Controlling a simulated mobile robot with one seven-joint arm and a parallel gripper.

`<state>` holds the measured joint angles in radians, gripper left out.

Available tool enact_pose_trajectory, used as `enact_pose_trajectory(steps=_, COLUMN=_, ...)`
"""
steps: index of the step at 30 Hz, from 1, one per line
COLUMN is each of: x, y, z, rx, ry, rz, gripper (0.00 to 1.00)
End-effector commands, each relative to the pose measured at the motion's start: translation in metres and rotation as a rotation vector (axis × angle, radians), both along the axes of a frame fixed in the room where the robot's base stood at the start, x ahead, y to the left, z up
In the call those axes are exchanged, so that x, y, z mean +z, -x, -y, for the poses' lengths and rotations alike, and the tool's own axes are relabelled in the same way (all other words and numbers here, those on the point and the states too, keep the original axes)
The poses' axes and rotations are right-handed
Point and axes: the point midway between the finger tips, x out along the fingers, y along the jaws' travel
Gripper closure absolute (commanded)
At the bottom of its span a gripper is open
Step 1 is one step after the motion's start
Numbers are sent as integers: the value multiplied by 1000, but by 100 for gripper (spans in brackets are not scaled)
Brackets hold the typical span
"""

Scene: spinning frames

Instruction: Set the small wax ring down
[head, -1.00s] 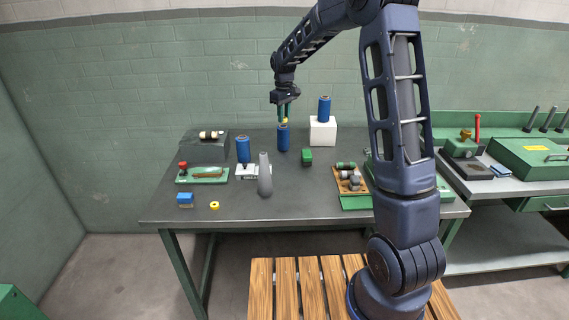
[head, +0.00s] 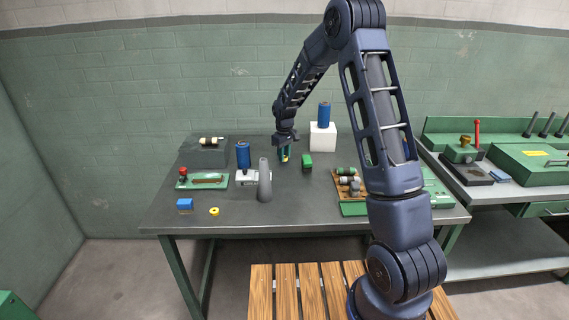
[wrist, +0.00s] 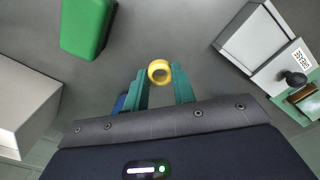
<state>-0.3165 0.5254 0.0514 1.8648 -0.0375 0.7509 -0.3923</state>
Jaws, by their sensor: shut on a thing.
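The small wax ring (wrist: 151,72) is yellow and held between my fingertips, seen in the wrist view with its hole facing the camera. My gripper (wrist: 160,76) is shut on it, green fingers on its left and right sides. In the head view my gripper (head: 284,155) points down, low over the back middle of the table (head: 240,217). Whether the ring touches the tabletop I cannot tell. Another yellow ring (head: 214,208) lies near the table's front left edge.
A green block (head: 307,160) stands just right of my gripper, with a white block (head: 322,136) bearing a blue spool (head: 324,114) behind. A grey bottle-like piece (head: 264,180) and a blue spool on a white stand (head: 243,155) are left. The front middle is clear.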

Motion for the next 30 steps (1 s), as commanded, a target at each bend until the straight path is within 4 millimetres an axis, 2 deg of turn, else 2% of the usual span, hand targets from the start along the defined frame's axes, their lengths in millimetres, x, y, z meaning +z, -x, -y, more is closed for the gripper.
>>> enact_pose_trajectory(steps=10, x=-40, y=1, z=0, rx=0, ry=1, rz=-2, gripper=95)
enact_pose_trajectory(steps=22, x=-44, y=0, z=0, rx=0, ry=1, rz=-1, gripper=95)
enact_pose_trajectory(steps=23, x=-44, y=0, z=0, rx=0, ry=1, rz=-1, gripper=72)
enact_pose_trajectory(steps=26, x=-44, y=0, z=0, rx=0, ry=1, rz=-1, gripper=53)
enact_pose_trajectory(steps=30, x=-44, y=0, z=0, rx=0, ry=1, rz=-1, gripper=52)
